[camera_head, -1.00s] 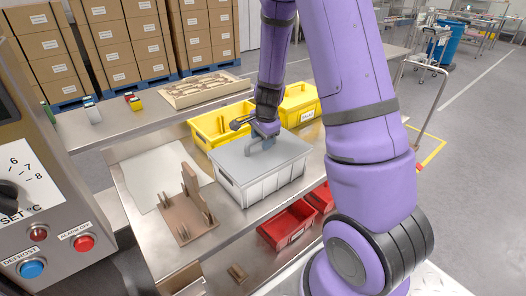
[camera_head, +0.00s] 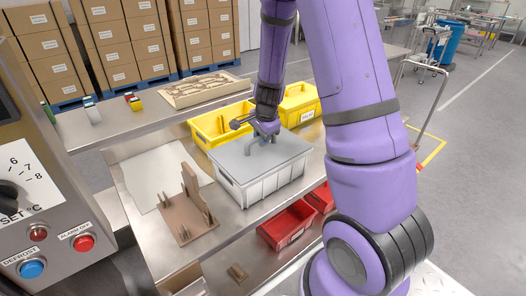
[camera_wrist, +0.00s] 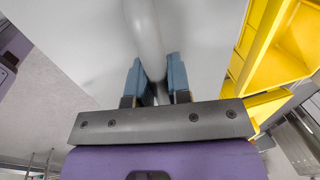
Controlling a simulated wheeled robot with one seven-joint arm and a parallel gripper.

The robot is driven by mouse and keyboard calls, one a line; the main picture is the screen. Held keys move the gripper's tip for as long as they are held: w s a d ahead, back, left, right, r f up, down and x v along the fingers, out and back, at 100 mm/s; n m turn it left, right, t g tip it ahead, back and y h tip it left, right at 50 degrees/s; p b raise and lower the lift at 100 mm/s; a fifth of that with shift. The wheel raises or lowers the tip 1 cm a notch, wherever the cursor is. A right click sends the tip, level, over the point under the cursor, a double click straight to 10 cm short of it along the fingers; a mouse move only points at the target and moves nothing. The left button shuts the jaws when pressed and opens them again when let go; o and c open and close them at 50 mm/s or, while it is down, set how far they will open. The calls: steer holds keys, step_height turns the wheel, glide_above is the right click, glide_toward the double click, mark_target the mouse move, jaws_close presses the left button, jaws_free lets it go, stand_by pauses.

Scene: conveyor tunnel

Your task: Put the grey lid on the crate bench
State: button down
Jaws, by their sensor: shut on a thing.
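The grey lid (camera_head: 235,163) is a flat panel with a raised bar handle, and it lies level over the white crate (camera_head: 262,189). The crate stands on the steel bench (camera_head: 238,218). My gripper (camera_head: 265,139) is at the lid's handle, above its back half. In the wrist view my gripper (camera_wrist: 155,82) has its two blue fingers on either side of the handle bar (camera_wrist: 145,35), shut on it. The pale lid (camera_wrist: 75,45) fills much of that view. I cannot tell whether a small gap separates lid and crate.
Yellow bins (camera_head: 209,128) stand close behind the crate. A brown wooden rack (camera_head: 187,210) and a pale sheet (camera_head: 150,165) lie to its left. Red bins (camera_head: 287,226) sit lower in front. A control panel (camera_head: 35,200) stands at the near left.

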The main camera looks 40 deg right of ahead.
steer(key=shift+r, duration=1.4)
steer(key=shift+r, duration=0.7)
